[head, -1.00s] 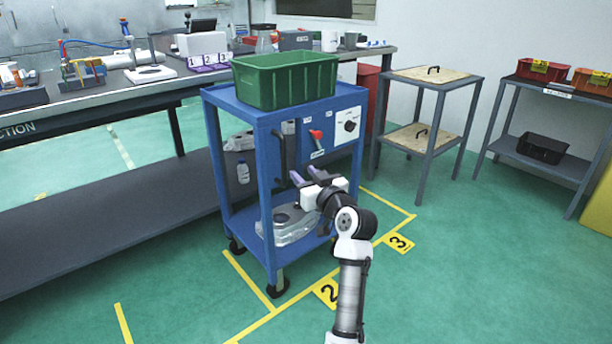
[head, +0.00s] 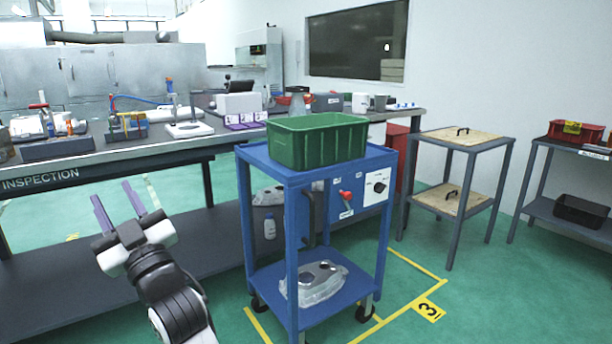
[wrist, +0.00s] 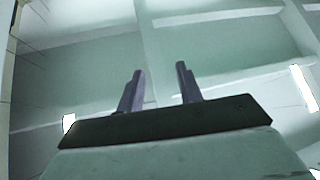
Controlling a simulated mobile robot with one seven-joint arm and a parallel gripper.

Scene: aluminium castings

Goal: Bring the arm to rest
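My gripper (head: 118,207) is at the lower left of the head view, raised in front of the inspection bench and left of the blue cart. Its two purple-grey fingers stand apart with nothing between them. In the wrist view my gripper (wrist: 160,86) also shows its fingers spread and empty, pointing toward a pale, blurred background. My gripper touches nothing that I can see.
The blue cart (head: 262,160) carries a green crate (head: 318,143) on top and an aluminium casting (head: 316,284) below. The inspection bench (head: 100,158) runs along the left. A grey stand (head: 463,140) is at right. Green floor is clear at lower right.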

